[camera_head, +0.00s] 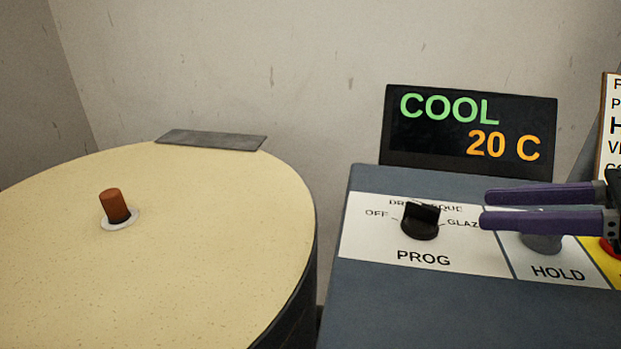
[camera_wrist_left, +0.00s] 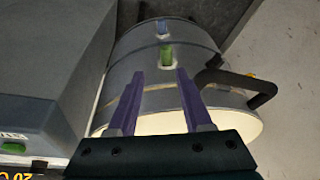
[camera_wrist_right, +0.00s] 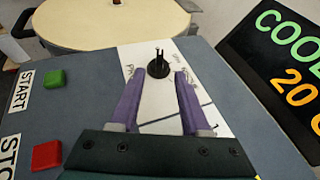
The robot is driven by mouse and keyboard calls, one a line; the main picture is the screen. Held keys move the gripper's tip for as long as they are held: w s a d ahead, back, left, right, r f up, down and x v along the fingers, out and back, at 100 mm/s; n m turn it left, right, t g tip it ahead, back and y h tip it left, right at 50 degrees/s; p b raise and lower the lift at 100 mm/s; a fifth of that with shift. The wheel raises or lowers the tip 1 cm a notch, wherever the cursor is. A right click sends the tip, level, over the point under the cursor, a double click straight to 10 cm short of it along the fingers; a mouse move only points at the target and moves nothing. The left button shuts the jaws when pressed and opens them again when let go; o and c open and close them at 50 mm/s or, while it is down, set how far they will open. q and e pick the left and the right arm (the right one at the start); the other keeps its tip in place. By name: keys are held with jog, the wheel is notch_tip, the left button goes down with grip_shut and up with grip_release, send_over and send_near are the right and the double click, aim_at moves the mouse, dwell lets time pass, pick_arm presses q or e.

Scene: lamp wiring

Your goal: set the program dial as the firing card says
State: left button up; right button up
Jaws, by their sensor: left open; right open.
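The black program dial (camera_head: 420,222) sits on the white PROG panel of the control box. OFF and GLAZ... show beside it. The knob partly covers the labels behind it, and I cannot tell which one it points at. The firing card (camera_head: 609,130) is cut off at the right edge; only first letters show. My right gripper (camera_head: 484,209) is open and empty, just right of the dial in the head view. In the right wrist view, the dial (camera_wrist_right: 158,67) shows between its fingertips, untouched. My left gripper (camera_wrist_left: 160,73) is open and empty near the kiln's side.
The display (camera_head: 470,132) reads COOL 20 C. The round kiln lid (camera_head: 200,240) with a brown plug (camera_head: 115,206) fills the left. The HOLD knob (camera_head: 543,243) is partly behind my right fingers. Green START (camera_wrist_right: 55,79) and red STOP (camera_wrist_right: 46,155) buttons show in the right wrist view.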

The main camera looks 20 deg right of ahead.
aim_at(432, 208)
jog(key=shift+x, duration=4.7)
jog(key=shift+r, duration=0.1)
grip_shut()
